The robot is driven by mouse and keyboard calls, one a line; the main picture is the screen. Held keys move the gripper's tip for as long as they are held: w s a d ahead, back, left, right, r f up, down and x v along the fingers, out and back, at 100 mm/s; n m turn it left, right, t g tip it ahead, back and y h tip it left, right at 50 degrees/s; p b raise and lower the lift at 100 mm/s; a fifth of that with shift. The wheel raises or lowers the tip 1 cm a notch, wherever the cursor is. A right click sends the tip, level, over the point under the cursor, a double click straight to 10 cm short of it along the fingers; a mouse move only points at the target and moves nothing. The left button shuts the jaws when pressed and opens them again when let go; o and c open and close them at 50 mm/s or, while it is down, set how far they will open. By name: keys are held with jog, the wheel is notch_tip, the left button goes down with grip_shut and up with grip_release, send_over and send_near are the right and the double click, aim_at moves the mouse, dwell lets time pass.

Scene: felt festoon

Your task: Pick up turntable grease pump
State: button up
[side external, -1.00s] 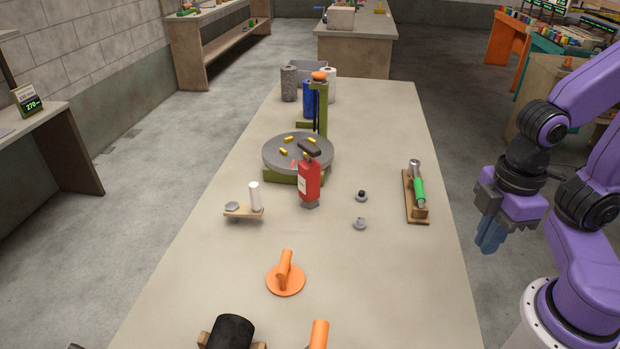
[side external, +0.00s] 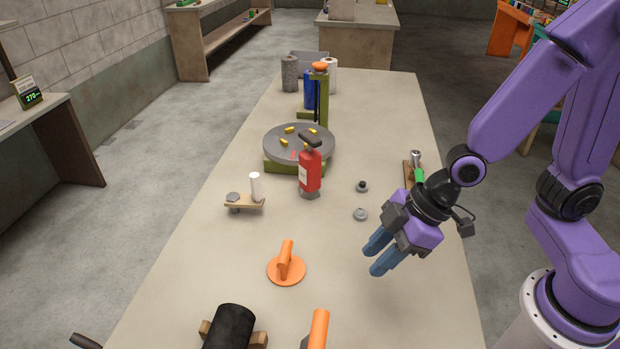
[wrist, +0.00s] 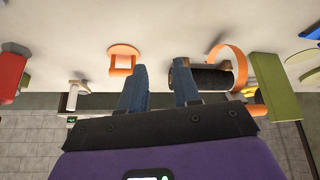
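The grease pump appears to be the red canister (side external: 310,174) with a black lever on top. It stands upright at the near right edge of the grey turntable (side external: 270,149). I cannot tell whether they touch. A red body at the left edge of the wrist view (wrist: 10,76) seems to be the same canister. My gripper (side external: 379,256) is above the right part of the bench, nearer the camera than the canister and to its right. Its blue fingers are apart with nothing between them, as the wrist view (wrist: 159,82) also shows.
An orange disc with a handle (side external: 286,268) lies left of my gripper. A black roll (side external: 231,326) lies at the near edge. A green-handled tool (side external: 419,177) is partly hidden behind my arm. A small wooden stand (side external: 243,203) is on the left.

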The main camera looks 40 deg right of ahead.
jog(key=w+a+f+t, duration=0.1)
jog(key=w+f+t, duration=0.25)
jog(key=w, duration=0.45)
jog(key=n+t+h, duration=0.4)
jog(key=t+h, duration=0.4)
jog(key=t, duration=0.3)
send_near(310, 135)
jog(key=shift+m, duration=0.3)
jog(key=shift+w+d+f, duration=0.2)
jog(key=shift+w+d, duration=0.05)
jog(key=shift+w, duration=1.4)
jog(key=shift+w+d+f, duration=0.2)
jog(key=shift+w+d, duration=0.05)
jog(key=shift+w, duration=1.35)
jog(key=shift+w+d+f, duration=0.15)
jog(key=shift+w+d, duration=0.1)
jog(key=shift+w, duration=1.4)
